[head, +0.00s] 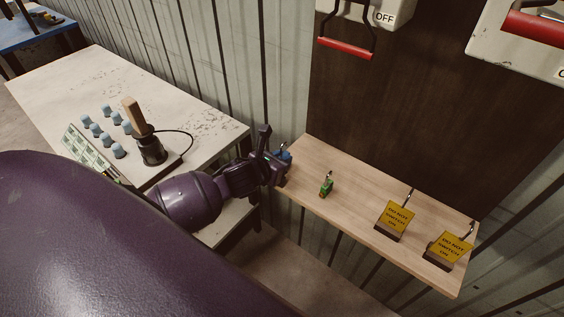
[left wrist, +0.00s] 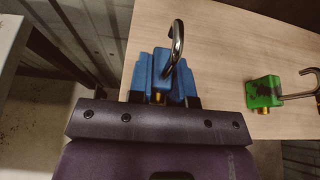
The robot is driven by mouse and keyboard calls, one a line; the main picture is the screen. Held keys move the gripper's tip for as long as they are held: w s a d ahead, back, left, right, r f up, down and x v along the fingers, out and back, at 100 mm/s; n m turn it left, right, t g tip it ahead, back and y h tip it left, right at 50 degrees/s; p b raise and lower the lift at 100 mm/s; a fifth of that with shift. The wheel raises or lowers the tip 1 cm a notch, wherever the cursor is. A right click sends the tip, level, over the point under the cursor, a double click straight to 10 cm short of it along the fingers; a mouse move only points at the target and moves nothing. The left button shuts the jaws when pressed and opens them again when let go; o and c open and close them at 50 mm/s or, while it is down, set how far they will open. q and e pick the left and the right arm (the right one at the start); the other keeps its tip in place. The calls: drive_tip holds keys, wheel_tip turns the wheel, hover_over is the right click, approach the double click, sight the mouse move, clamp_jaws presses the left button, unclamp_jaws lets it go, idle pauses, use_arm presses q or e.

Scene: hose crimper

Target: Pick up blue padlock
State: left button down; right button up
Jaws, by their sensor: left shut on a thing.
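The blue padlock (head: 285,155) is at the left end of the wooden shelf in the head view, partly hidden by my left gripper (head: 272,160). In the left wrist view the blue padlock (left wrist: 162,75) sits between the fingers of my left gripper (left wrist: 162,92), with its metal shackle pointing up and away. The left gripper is shut on it. Whether the padlock touches the shelf is hard to tell. My right gripper is not in view.
A green padlock (head: 326,185) stands on the wooden shelf (head: 350,194), right of the blue one. Switch boxes with red handles (head: 345,47) hang above. A white table (head: 214,121) is at left.

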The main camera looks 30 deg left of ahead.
sight(282, 146)
use_arm(q)
wheel_tip(282, 146, up, 18)
drive_tip(key=p, duration=0.1)
drive_tip(key=shift+r+p, duration=0.25)
drive_tip(key=shift+p, duration=0.05)
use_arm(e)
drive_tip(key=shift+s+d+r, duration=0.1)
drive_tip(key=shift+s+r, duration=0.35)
use_arm(q)
drive_tip(key=shift+r, duration=0.1)
idle(0.5)
